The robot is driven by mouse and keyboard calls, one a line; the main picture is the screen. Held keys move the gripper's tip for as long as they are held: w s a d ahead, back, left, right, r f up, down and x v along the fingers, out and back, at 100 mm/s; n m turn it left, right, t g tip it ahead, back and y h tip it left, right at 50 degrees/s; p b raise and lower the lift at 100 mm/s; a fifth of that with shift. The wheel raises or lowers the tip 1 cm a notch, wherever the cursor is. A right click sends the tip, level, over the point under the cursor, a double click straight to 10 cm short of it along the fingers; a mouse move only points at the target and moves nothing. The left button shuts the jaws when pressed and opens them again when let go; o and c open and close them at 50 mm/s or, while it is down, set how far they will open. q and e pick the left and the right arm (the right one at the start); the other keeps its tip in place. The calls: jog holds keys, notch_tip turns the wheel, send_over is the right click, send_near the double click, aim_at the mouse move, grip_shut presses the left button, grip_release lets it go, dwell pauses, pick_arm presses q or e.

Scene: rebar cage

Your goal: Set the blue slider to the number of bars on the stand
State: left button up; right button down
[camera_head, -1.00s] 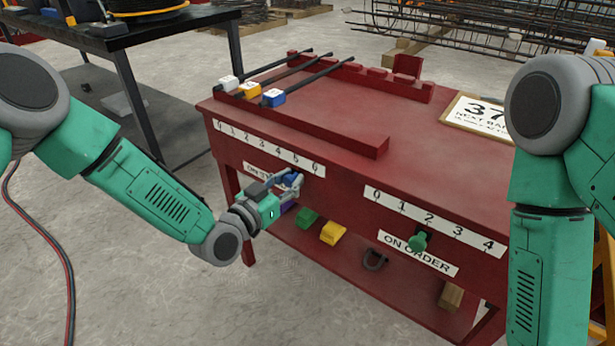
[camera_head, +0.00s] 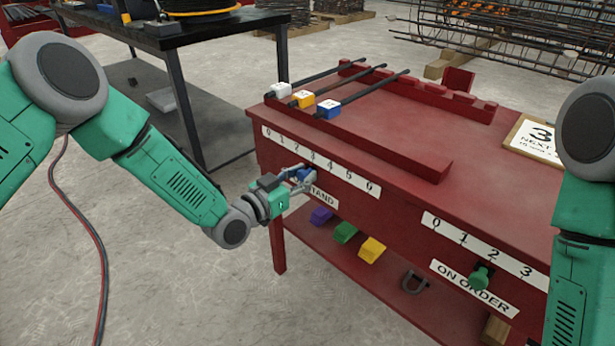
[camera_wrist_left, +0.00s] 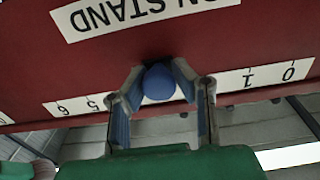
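The blue slider (camera_head: 304,174) is a round blue knob on the red front panel, below the upper 0 to 6 scale (camera_head: 340,171). My left gripper (camera_head: 299,177) has its fingers around it. In the left wrist view the fingers press on both sides of the knob (camera_wrist_left: 158,83), which sits around the 3; the nearby marks are hidden. On the stand (camera_head: 390,145) lie three dark bars, with a white tag (camera_head: 278,90), a yellow tag (camera_head: 302,99) and a blue tag (camera_head: 328,109). My right gripper is out of view.
A green knob (camera_head: 482,277) sits near 2 on the lower-right "ON ORDER" scale (camera_head: 485,245). Purple (camera_head: 321,215), green (camera_head: 346,232) and yellow (camera_head: 372,249) blocks and a shackle (camera_head: 414,283) lie on the lower shelf. A black table (camera_head: 190,45) stands at left.

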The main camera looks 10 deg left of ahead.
pick_arm(q)
jog(key=o, duration=0.3)
jog(key=shift+a, duration=0.3)
jog(key=shift+s, duration=0.1)
jog(key=shift+d, duration=0.4)
jog(key=shift+s+a, duration=0.2)
jog(key=shift+s, duration=0.2)
jog(key=v, duration=1.1)
jog(key=shift+a, duration=0.2)
jog(key=shift+a+f, duration=0.1)
jog(key=shift+a, duration=0.1)
